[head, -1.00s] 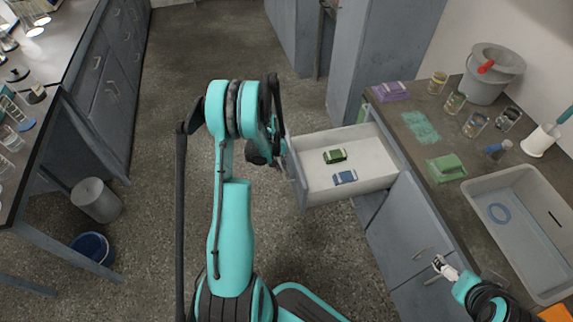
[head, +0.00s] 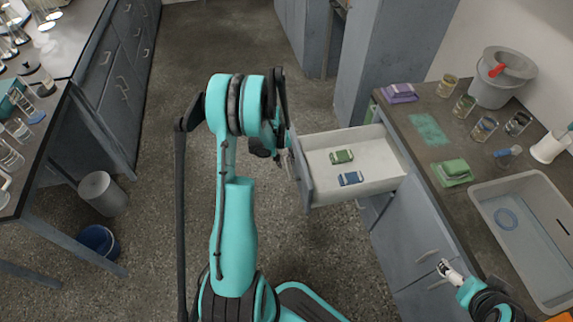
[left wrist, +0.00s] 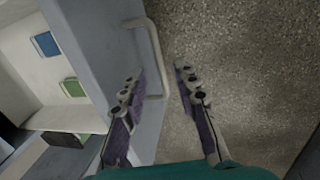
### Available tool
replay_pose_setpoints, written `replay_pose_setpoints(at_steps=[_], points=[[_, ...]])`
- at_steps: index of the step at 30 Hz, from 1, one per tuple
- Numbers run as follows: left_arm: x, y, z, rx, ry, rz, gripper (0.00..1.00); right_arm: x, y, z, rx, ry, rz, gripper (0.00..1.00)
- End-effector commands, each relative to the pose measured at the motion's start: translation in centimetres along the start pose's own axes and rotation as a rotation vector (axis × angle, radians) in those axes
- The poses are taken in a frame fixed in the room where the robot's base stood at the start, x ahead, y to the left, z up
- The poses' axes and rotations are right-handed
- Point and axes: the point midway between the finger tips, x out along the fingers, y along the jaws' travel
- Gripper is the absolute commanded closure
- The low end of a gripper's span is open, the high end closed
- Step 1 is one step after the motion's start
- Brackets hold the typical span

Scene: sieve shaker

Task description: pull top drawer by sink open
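The top drawer (head: 330,182) by the sink (head: 515,230) stands pulled out, its white inside showing. A green sponge-like block (head: 342,156) and a blue one (head: 350,178) lie in it; the left wrist view also shows the green (left wrist: 73,88) and the blue (left wrist: 46,44). My left gripper (head: 284,148) is at the outer side of the drawer front. In the left wrist view its fingers (left wrist: 160,70) are apart, with the drawer's bar handle (left wrist: 155,55) between or just beyond their tips; contact is unclear. My right gripper (head: 446,268) is small, near a lower cabinet handle.
The right counter (head: 440,155) holds a grey bucket (head: 492,92), several glass jars, a purple pack (head: 399,93) and a green block (head: 453,171). A bin (head: 103,193) and blue bucket (head: 98,240) stand by the left bench. The middle floor is clear.

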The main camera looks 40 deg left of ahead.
Motion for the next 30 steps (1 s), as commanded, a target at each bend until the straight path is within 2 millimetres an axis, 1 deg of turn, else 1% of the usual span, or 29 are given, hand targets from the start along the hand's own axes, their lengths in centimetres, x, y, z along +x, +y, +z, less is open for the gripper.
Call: replay_pose_setpoints(at_steps=[1, 6, 9, 12, 15, 18, 30], points=[[-1.3, 0.0, 0.0, -0.002, 0.0, 0.0, 0.7, 0.0, 0.0, 0.0, 0.0, 0.0, 0.0, 0.11], [-5.0, 0.0, 0.1, -0.002, 0.0, 0.0, 0.7, 0.0, 0.0, 0.0, 0.0, 0.0, 0.0, 0.11], [-6.7, 0.0, 0.0, -0.001, -0.001, 0.0, 0.7, 0.0, 0.0, 0.0, 0.0, 0.0, 0.0, 0.11], [-7.9, 0.0, 0.0, 0.0, -0.001, 0.0, 0.7, 0.0, 0.0, 0.0, 0.0, 0.0, 0.0, 0.11], [-8.6, 0.0, 0.0, 0.0, -0.001, 0.0, 0.7, 0.0, 0.0, 0.0, 0.0, 0.0, 0.0, 0.11], [-8.8, 0.0, 0.0, 0.0, -0.001, 0.0, 0.7, 0.0, 0.0, 0.0, 0.0, 0.0, 0.0, 0.11], [-8.8, 0.0, 0.0, 0.0, 0.0, 0.0, 0.7, 0.0, 0.0, 0.0, 0.0, 0.0, 0.0, 0.11]])
